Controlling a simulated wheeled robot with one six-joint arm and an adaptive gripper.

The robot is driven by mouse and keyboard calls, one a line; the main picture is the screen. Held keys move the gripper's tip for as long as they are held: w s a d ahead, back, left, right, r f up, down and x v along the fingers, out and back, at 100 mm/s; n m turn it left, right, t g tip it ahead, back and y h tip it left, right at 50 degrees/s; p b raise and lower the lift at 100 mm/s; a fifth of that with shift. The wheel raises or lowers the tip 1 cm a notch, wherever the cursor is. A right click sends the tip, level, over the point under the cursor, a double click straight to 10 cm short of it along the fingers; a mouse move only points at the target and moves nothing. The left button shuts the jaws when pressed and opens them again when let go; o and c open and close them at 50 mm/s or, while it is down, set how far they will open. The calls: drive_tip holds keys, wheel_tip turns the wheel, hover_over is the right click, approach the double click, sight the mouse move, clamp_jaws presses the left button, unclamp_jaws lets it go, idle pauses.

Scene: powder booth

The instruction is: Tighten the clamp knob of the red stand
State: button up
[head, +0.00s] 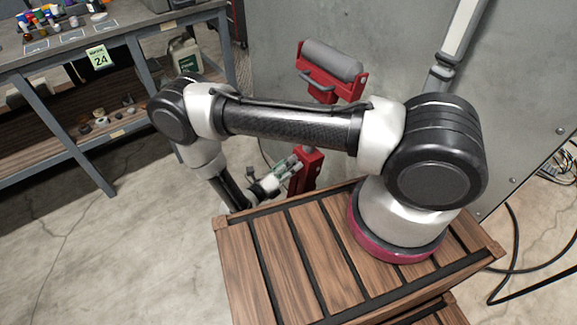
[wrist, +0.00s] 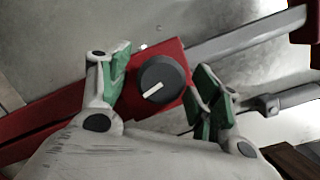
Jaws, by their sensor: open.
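The red stand (head: 307,167) rises beyond my arm in the head view, with a red bracket and grey roller (head: 331,60) at its top. The wrist view shows the stand's red sleeve (wrist: 70,105) and a grey post (wrist: 245,36) coming out of it. The black round clamp knob (wrist: 163,80) with a white pointer mark sits on the sleeve. My gripper (wrist: 158,88) is open, with one green-padded finger on each side of the knob. Gaps show between pads and knob; the right pad is closer. In the head view my gripper (head: 283,175) is beside the stand, and the knob is hidden.
A workbench (head: 120,38) with small coloured bottles stands at the left, with a lower shelf and a pale jug (head: 187,62). A grey metal panel (head: 400,50) stands behind the red stand. Black cables (head: 520,250) lie on the floor at the right. Open floor shows at lower left.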

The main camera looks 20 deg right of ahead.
drive_tip(key=shift+d, duration=0.1)
drive_tip(key=shift+c, duration=0.3)
drive_tip(key=c, duration=1)
drive_tip(key=shift+m, duration=0.4)
drive_tip(key=m+h, duration=0.1)
drive_tip(key=m, duration=0.3)
drive_tip(key=shift+m+g, duration=0.3)
drive_tip(key=shift+g, duration=0.1)
drive_tip(key=m+g, duration=0.1)
drive_tip(key=m, duration=0.1)
drive_tip(key=m+h, duration=0.1)
drive_tip(key=m, duration=0.2)
drive_tip(key=shift+w+m+g, duration=0.1)
drive_tip(key=shift+m+g, duration=0.2)
drive_tip(key=shift+g, duration=0.1)
drive_tip(key=m+g, duration=0.1)
drive_tip(key=m, duration=0.2)
drive_tip(key=m+g, duration=0.1)
drive_tip(key=m, duration=0.2)
drive_tip(key=shift+w+m+h, duration=0.1)
drive_tip(key=shift+m+h, duration=0.2)
drive_tip(key=shift+m+g, duration=0.8)
drive_tip(key=shift+m, duration=1.8)
